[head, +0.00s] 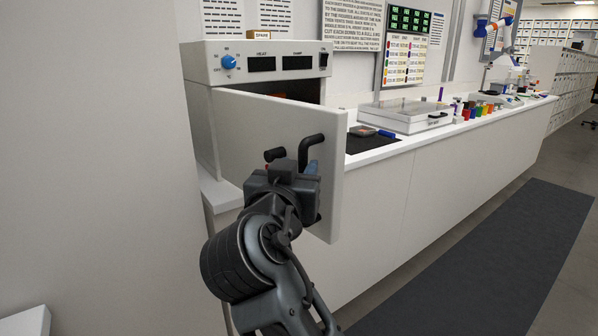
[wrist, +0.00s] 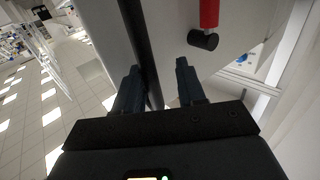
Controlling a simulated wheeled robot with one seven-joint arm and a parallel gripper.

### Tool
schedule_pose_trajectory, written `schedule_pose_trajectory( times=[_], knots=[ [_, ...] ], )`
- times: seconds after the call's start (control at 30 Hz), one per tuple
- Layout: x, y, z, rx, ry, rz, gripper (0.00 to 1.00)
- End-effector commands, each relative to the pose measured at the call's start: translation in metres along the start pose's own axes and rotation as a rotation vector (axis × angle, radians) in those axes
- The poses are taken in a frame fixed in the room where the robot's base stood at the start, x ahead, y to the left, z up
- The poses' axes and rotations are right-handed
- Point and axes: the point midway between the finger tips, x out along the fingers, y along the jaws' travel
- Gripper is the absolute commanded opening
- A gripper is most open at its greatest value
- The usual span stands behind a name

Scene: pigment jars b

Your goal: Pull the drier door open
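The drier (head: 213,61) is a white cabinet on the left end of the counter, with a blue knob and two dark displays. Its white door (head: 240,135) stands partly open, swung out from the left side, with a dark gap above it into the interior. The black handle (head: 313,141) is on the door's outer face near its free edge; it shows as a dark bar in the wrist view (wrist: 137,35). My gripper (head: 292,168) is at the handle. In the wrist view its fingers (wrist: 158,88) are apart, with the bar between them, close to the left finger.
A red rod with a black end (wrist: 205,30) sticks out beside the right finger. The white counter (head: 400,165) runs off to the right, holding a clear-lidded case (head: 405,114) and several coloured jars. The floor in front, with a dark mat (head: 490,260), is clear.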

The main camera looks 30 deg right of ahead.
Motion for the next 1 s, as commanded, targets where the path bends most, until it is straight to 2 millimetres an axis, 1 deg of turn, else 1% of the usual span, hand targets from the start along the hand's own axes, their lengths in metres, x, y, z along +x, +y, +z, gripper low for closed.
schedule_pose_trajectory(
  times=[0.17, 0.27, 0.5, 0.63, 0.8, 1.0],
  knots=[
    [-0.004, 0.001, 0.001, -0.001, -0.001, 0.003, 0.38],
    [-0.016, 0.000, 0.002, 0.000, 0.000, -0.001, 0.38],
    [-0.055, -0.001, 0.002, 0.000, 0.000, -0.003, 0.38],
    [-0.070, -0.001, 0.001, 0.001, 0.000, -0.002, 0.38],
    [-0.078, -0.001, 0.000, 0.000, 0.000, -0.001, 0.38],
    [-0.078, -0.001, 0.000, 0.000, 0.000, 0.000, 0.38]
  ],
)
